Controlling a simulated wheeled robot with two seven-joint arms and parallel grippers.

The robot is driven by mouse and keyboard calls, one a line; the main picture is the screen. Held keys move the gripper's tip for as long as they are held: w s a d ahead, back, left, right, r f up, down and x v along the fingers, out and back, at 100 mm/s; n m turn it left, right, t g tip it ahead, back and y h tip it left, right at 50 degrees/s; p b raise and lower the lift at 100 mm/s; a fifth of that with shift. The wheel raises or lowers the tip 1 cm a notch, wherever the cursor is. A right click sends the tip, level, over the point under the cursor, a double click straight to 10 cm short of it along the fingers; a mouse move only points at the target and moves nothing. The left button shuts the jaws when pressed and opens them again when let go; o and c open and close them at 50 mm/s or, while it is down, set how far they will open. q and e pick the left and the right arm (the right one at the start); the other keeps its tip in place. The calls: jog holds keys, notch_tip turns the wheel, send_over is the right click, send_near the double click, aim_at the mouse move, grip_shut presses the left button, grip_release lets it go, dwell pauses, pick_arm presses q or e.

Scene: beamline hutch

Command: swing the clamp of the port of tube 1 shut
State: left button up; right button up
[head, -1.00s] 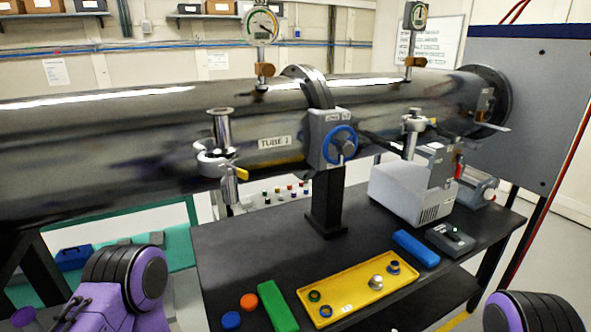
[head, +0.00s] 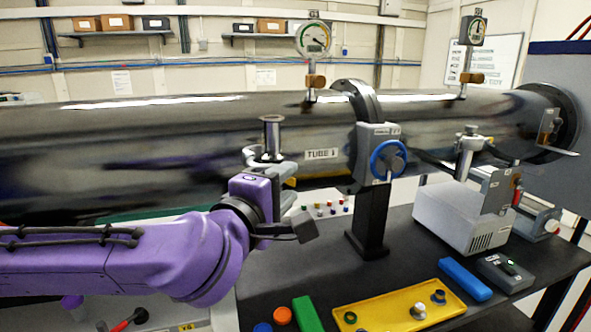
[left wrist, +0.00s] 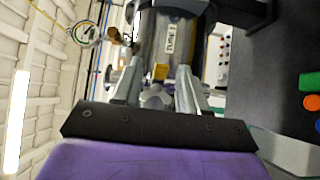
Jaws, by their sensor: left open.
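Tube 1 (head: 200,140) is the long dark shiny pipe across the head view, with its label (head: 321,154). Its port (head: 272,132) is a short silver stub on the near side. The port's silver clamp (head: 254,156) shows partly; my left arm hides its lower part. My left gripper (head: 285,205) is just below and in front of the port, its fingers mostly hidden there. My right gripper is out of view.
A support with a blue handwheel (head: 388,160) stands right of the port. A gauge (head: 313,40) rises above the tube. The black table (head: 300,270) carries a yellow tray (head: 385,312), a green block (head: 307,313), a blue block (head: 465,279) and a grey pump box (head: 465,215).

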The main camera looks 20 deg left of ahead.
pick_arm(q)
jog(key=w, duration=0.4)
jog(key=shift+d+p, duration=0.3)
grip_shut()
